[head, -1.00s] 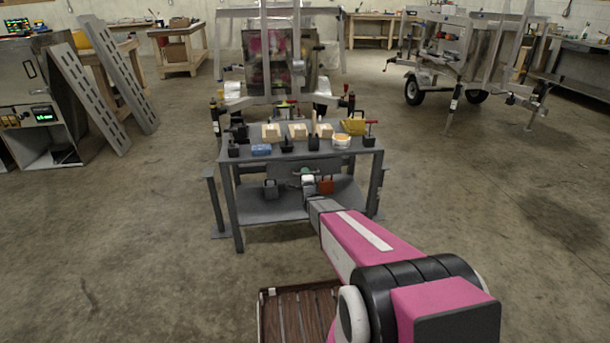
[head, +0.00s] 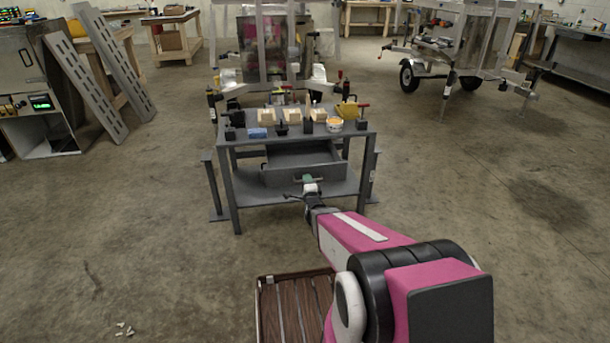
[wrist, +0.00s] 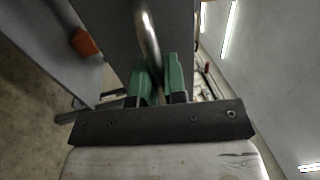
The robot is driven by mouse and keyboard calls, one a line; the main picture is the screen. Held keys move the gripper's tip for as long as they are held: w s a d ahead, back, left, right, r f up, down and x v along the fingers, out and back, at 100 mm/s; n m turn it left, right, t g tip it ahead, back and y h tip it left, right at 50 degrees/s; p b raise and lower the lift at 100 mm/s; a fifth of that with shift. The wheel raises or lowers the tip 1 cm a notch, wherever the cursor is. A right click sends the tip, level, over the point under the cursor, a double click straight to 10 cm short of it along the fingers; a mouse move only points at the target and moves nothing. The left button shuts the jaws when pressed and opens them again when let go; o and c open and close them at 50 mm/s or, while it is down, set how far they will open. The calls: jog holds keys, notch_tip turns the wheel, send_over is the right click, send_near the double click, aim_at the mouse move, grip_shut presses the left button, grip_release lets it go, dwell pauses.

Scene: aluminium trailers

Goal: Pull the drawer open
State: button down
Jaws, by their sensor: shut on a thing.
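The grey drawer (head: 285,176) under the grey workbench top is pulled well out, and its open inside shows in the head view. My gripper (head: 309,180) is at the drawer's front, at the end of my outstretched arm. In the wrist view the green fingers of my gripper (wrist: 160,82) are closed around a shiny metal bar handle (wrist: 148,40). The grey panel beside the handle (wrist: 110,28) appears to be the drawer front. The far end of the handle is out of the wrist view.
The workbench (head: 230,190) carries wooden blocks (head: 292,115), a blue item (head: 257,132), a white-orange tub (head: 335,124) and several dark items. A red-orange object (wrist: 84,42) shows in the wrist view. Aluminium trailers (head: 465,55) stand behind.

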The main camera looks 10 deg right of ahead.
jog(key=shift+s, duration=1.2)
jog(key=c, duration=1.2)
grip_release()
jog(key=shift+s, duration=0.1)
jog(key=s+f, duration=0.2)
jog(key=s, duration=0.8)
jog(key=shift+s, duration=0.2)
